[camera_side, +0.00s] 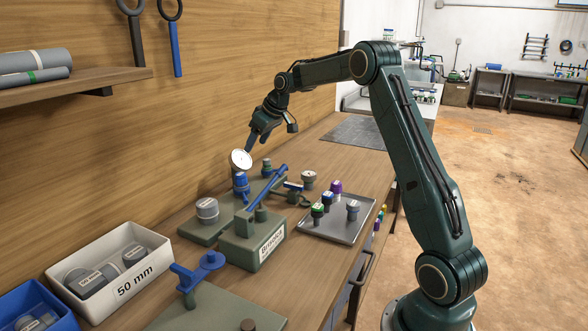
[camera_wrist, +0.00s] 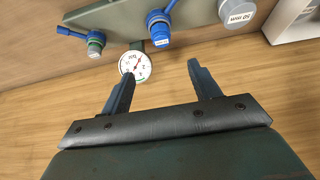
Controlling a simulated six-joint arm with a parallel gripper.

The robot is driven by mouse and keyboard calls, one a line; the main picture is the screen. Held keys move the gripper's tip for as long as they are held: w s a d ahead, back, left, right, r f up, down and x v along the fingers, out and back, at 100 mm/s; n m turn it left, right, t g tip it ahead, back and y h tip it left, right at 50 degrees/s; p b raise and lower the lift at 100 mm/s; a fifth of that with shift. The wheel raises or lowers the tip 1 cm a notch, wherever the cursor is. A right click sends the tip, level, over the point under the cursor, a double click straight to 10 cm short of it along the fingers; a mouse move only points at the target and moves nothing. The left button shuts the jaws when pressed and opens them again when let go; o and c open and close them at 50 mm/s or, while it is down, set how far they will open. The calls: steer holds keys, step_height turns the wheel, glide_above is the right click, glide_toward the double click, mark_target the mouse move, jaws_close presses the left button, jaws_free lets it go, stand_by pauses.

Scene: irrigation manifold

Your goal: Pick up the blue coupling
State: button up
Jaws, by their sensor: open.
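A blue fitting with a white label (camera_side: 241,183) stands on the green manifold plate, just below a round white gauge (camera_side: 241,159). A labelled blue fitting (camera_wrist: 158,28) also shows in the wrist view, above the gauge (camera_wrist: 135,65). A smaller blue-topped fitting (camera_side: 327,199) stands on the metal tray. I cannot tell for certain which one is the coupling. My gripper (camera_side: 250,146) is above the manifold, close to the gauge in the picture. In the wrist view its jaws (camera_wrist: 160,70) are apart with nothing between them; the left tip overlaps the gauge's lower edge.
The metal tray (camera_side: 317,232) also holds purple-, green- and grey-topped fittings. A green block (camera_side: 238,248) with a blue handle stands in front of the manifold. A white "50 mm" bin (camera_side: 151,276) and a blue bin (camera_side: 62,309) are at front left. A wooden wall rises behind.

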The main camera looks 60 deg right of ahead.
glide_above(241, 174)
steer(key=s, duration=0.3)
steer(key=shift+f, duration=3.75)
steer(key=shift+w+d, duration=0.1)
steer(key=shift+d, duration=0.1)
steer(key=shift+f, duration=0.1)
steer(key=shift+x, duration=2.5)
steer(key=shift+a+f, duration=0.1)
steer(key=shift+a, duration=0.05)
steer(key=c, duration=1.1)
steer(key=shift+c, duration=0.2)
steer(key=shift+r, duration=0.2)
